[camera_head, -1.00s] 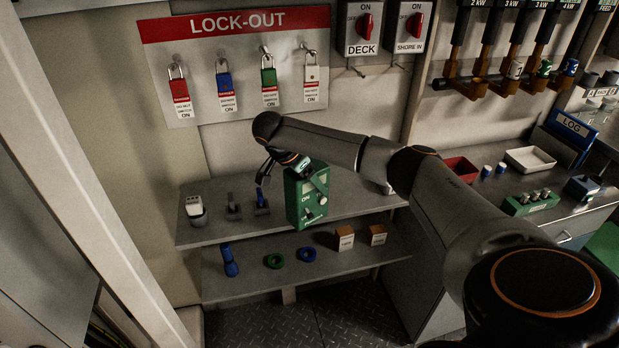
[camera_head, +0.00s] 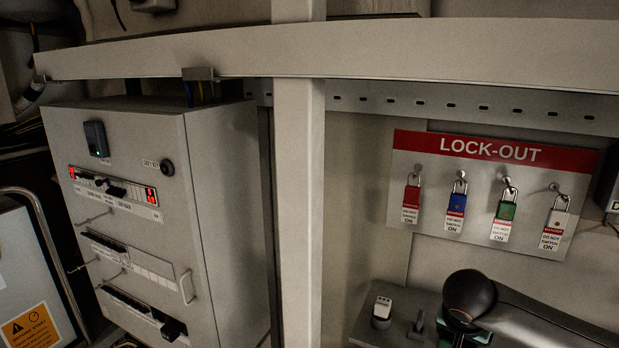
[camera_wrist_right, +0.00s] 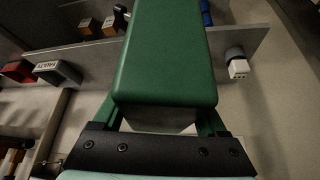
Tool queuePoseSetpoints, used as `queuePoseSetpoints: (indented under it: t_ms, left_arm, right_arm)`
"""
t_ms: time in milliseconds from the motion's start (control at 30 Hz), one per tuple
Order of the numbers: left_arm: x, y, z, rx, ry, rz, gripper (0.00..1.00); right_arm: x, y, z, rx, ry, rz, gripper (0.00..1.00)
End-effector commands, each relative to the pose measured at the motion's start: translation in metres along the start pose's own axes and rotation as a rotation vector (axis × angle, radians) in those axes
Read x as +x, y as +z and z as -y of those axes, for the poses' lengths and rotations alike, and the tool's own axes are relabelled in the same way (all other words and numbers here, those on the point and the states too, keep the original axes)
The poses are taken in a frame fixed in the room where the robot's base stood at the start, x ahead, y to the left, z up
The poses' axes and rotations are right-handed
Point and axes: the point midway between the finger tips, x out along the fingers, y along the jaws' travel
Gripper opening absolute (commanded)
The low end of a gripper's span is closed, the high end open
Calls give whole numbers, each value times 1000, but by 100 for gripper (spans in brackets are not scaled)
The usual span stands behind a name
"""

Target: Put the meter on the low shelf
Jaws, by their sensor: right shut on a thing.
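The green meter (camera_wrist_right: 165,60) fills the middle of the right wrist view, seen from close up. My right gripper (camera_wrist_right: 160,130) is shut on it, with a finger at each side of its near end. The low shelf is out of the head view. The right wrist view shows small orange-and-white boxes (camera_wrist_right: 88,27) beyond a grey shelf band (camera_wrist_right: 245,43), but the low shelf is largely hidden by the meter. My left gripper is not in view.
A white post (camera_head: 298,200) and crossbeam (camera_head: 400,45) stand in front. A grey cabinet (camera_head: 225,200) is on the left. The lock-out board (camera_head: 480,235) holds several padlocks. A white-topped item (camera_head: 381,312) stands on the upper shelf (camera_head: 400,330).

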Motion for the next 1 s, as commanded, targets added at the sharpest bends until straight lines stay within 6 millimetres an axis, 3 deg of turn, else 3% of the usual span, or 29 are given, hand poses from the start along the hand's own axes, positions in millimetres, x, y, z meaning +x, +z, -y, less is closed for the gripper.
queuePoseSetpoints:
  t_ms: [200, 433, 600, 1000]
  left_arm:
    - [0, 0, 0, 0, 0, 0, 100]
    - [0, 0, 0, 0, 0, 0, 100]
    - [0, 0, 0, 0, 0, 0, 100]
    - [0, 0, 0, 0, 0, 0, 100]
  right_arm:
    - [-54, 53, 19, -353, -207, -4, 0]
    - [-90, 93, 21, -591, -343, -4, 0]
    - [-98, 104, 20, -650, -376, -1, 0]
    - [-99, 105, 22, -654, -381, 0, 0]
